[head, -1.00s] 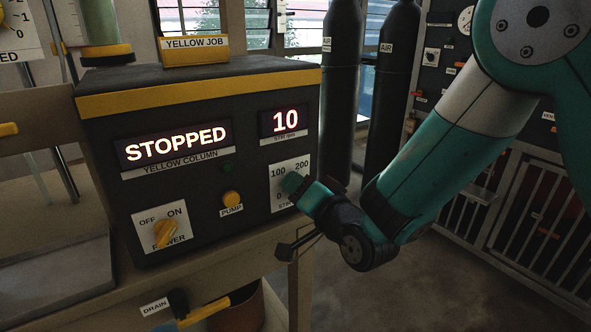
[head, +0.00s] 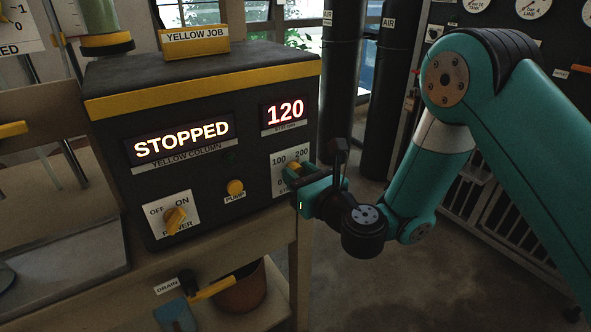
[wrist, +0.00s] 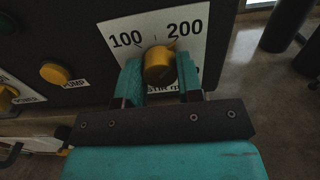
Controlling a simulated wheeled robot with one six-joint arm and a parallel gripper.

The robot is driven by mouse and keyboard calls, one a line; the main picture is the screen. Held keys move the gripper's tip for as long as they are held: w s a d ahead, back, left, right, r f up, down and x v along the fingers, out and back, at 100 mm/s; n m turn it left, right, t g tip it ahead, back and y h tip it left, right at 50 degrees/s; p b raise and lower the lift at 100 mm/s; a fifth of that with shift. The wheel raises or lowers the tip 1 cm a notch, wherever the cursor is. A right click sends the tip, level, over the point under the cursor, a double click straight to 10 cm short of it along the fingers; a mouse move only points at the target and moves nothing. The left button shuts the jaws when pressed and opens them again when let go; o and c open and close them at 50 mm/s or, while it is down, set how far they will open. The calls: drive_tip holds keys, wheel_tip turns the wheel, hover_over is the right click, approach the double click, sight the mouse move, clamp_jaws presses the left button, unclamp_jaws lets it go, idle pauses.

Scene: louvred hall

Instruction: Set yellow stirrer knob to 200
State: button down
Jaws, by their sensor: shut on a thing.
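The yellow stirrer knob (wrist: 158,66) sits on a white plate (wrist: 140,28) marked 100 and 200. In the wrist view its pointer is turned up and to the right, between 100 and 200. My gripper (wrist: 160,75) has one teal finger on each side of the knob and is shut on it. In the head view my gripper (head: 298,172) is at the panel's right side and partly covers the knob and plate. The stirrer display (head: 285,113) reads 120. The large display (head: 182,142) reads STOPPED.
The yellow PUMP button (head: 235,188) and the yellow POWER knob (head: 175,220) are left of the stirrer knob on the same panel. Dark AIR cylinders (head: 392,90) stand behind. A DRAIN valve with a yellow handle (head: 213,288) is below. Open floor lies right of the bench.

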drive_tip(key=c, duration=0.7)
unclamp_jaws()
drive_tip(key=b+v, duration=0.7)
drive_tip(key=b, duration=0.2)
